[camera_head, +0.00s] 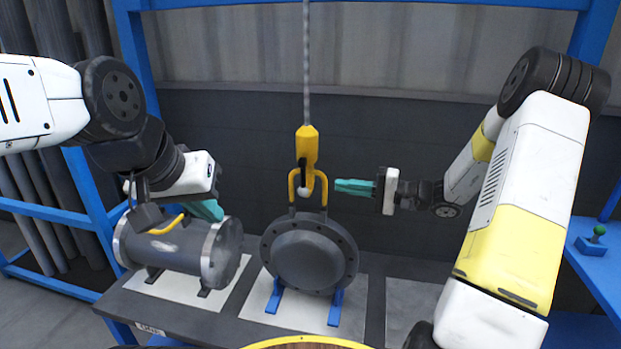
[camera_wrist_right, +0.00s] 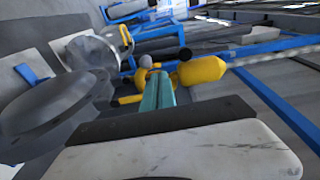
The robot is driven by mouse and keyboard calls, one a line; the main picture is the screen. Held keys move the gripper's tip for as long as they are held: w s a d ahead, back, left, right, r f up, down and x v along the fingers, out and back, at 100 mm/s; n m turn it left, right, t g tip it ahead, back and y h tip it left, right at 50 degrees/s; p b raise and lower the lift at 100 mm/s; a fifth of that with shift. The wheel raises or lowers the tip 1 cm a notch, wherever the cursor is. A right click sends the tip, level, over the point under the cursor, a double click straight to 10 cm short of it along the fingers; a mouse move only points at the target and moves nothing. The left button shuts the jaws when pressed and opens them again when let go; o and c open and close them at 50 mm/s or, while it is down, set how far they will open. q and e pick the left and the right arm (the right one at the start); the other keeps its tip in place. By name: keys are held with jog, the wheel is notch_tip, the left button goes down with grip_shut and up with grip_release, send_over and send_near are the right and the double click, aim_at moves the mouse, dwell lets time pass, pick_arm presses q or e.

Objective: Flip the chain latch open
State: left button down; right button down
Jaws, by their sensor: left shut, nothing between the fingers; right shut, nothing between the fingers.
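The chain hook's yellow block (camera_head: 307,146) hangs from a chain at the centre of the head view. Below it is a dark latch piece (camera_head: 301,170) with a pale knob (camera_head: 303,192), in front of a yellow handle on the flanged shell (camera_head: 309,257). My right gripper (camera_head: 338,186) is shut and empty, pointing left, just right of the handle. In the right wrist view its teal fingers (camera_wrist_right: 158,92) are together, near the pale knob (camera_wrist_right: 146,62) and yellow block (camera_wrist_right: 203,70); contact cannot be told. My left gripper (camera_head: 212,212) is shut and empty above the grey cylinder.
The flanged grey cylinder (camera_head: 180,248) lies on the table (camera_head: 250,308) at left. The shell stands on blue feet. Blue frame posts (camera_head: 137,50) flank the scene. A blue box with a green-topped lever (camera_head: 597,236) is at far right. A bare pale mat (camera_head: 410,308) lies right of the shell.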

aim_at(303, 181)
jog(key=shift+w+d+f+t, duration=0.2)
jog(key=shift+w+d+t, duration=0.1)
jog(key=shift+w+d, duration=0.15)
jog(key=shift+a, duration=0.1)
jog(key=x, duration=1)
